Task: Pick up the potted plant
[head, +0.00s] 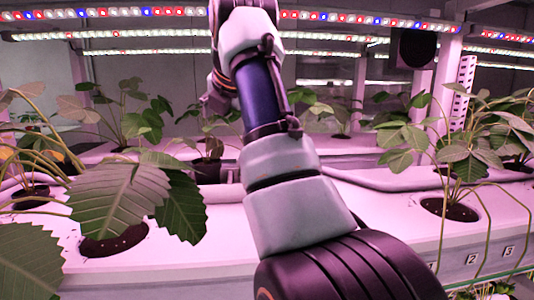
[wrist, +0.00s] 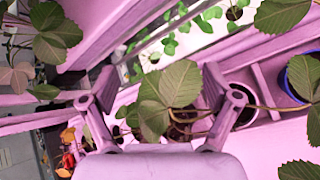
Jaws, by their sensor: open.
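Dark soil or a pot (wrist: 188,128) shows partly beneath these leaves. In the head view a small plant in a dark pot (head: 207,170) stands behind and left of my arm. My gripper is mostly hidden behind the arm there. Which pot the task means is not clear from the frames.
A blue-rimmed pot (wrist: 288,82) and a pale-rimmed pot (wrist: 231,88) sit at right in the wrist view. In the head view large leaves (head: 120,200) spread at front left, and another plant fills a round hole (head: 450,210) at right. LED bars (head: 120,35) run overhead.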

